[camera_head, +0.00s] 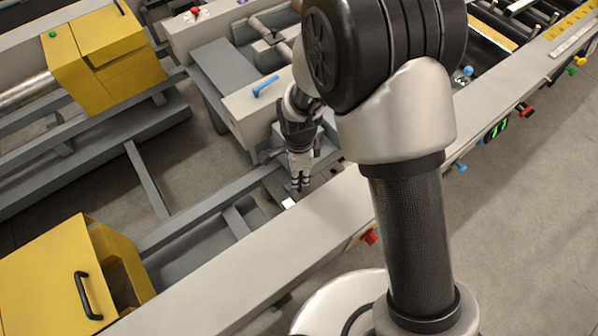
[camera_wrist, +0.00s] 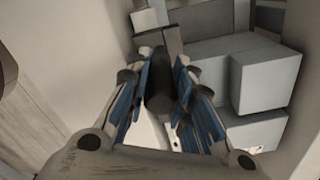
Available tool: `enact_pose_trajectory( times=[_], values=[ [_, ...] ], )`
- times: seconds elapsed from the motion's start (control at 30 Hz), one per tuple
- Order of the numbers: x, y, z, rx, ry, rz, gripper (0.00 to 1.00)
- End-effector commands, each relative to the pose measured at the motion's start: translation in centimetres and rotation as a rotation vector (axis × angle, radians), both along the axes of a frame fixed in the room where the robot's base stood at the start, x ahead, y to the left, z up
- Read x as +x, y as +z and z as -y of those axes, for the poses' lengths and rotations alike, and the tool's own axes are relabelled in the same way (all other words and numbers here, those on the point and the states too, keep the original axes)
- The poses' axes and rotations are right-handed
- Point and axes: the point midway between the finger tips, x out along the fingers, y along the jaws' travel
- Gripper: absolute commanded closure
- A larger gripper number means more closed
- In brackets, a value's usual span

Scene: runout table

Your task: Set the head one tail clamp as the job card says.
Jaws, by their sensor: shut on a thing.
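My gripper (camera_head: 300,182) points down in the gap between the beige rail and the machine frame in the head view. In the wrist view my gripper (camera_wrist: 159,75) has its blue-padded fingers on both sides of a dark rounded handle (camera_wrist: 160,82) and is shut on it. The handle's lower part is hidden, and I cannot tell from these views whether it is the tail clamp's handle. A small white piece (camera_head: 288,203) lies just below the fingertips in the head view. No readable job card shows.
The long beige rail (camera_head: 250,262) runs close beside my gripper. A beige block with a blue lever (camera_head: 265,86) stands up and left of it. Yellow housings (camera_head: 108,60) stand at the left, another (camera_head: 60,275) at lower left. Grey blocks (camera_wrist: 265,78) sit right of the fingers. Open floor lies at right.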

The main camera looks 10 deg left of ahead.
Motion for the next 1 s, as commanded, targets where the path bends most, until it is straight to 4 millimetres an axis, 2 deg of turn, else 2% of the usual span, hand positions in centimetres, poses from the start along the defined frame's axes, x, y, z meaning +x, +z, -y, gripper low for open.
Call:
enact_pose_trajectory(
  times=[0.43,0.57,0.73,1.0],
  values=[
    [0.0,0.0,0.0,0.0,0.0,0.0,1.0],
    [0.6,0.0,0.5,0.0,-0.001,0.0,1.0],
    [2.8,0.1,2.5,-0.001,-0.006,0.001,1.0],
    [7.7,0.1,6.6,0.0,-0.005,0.003,1.0]
  ],
)
